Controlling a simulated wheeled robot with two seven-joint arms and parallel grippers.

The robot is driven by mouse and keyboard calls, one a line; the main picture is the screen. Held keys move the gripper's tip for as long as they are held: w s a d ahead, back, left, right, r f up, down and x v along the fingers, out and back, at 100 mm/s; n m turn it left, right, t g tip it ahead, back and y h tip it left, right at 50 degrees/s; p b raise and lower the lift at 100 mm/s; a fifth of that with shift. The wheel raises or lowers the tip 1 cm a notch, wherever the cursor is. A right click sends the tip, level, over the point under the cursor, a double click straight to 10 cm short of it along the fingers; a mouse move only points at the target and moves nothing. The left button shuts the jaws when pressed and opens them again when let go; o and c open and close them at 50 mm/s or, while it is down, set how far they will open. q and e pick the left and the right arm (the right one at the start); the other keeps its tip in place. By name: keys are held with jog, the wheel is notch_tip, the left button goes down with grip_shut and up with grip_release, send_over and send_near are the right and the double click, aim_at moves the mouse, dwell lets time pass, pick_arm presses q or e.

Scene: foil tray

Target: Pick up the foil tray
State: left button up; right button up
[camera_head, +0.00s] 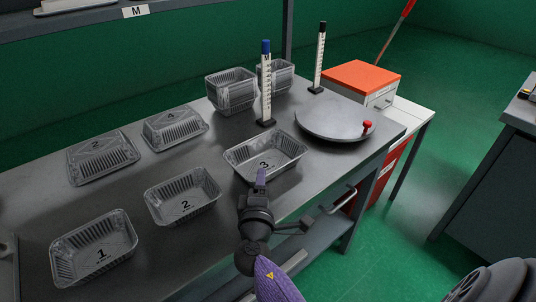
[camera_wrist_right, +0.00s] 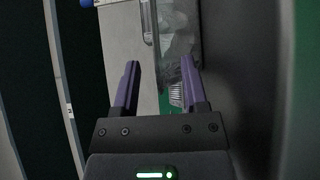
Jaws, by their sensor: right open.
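Three open foil trays stand upright in the front row on the grey table (camera_head: 120,195): tray 1 (camera_head: 120,238), tray 2 (camera_head: 208,188) and tray 3 (camera_head: 290,142). Two more, marked 2 (camera_head: 130,152) and 4 (camera_head: 195,122), sit behind them and look upside down. My right gripper (camera_head: 261,178) is at the near edge of tray 3, with its fingertips overlapping that rim in the head view; I cannot tell whether they touch. In the right wrist view the two fingers (camera_wrist_right: 159,65) are apart, with a ribbed piece by the right finger. My left gripper is out of view.
Stacked foil trays (camera_head: 230,92) stand at the back. A blue-topped scaled post (camera_head: 266,85) and a black-topped one (camera_head: 319,60) rise nearby. A round grey disc (camera_head: 330,118) with a red knob (camera_head: 367,125) lies right of tray 3. An orange-topped box (camera_head: 362,76) is beyond.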

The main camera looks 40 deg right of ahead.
jog(key=shift+s, duration=0.1)
grip_shut()
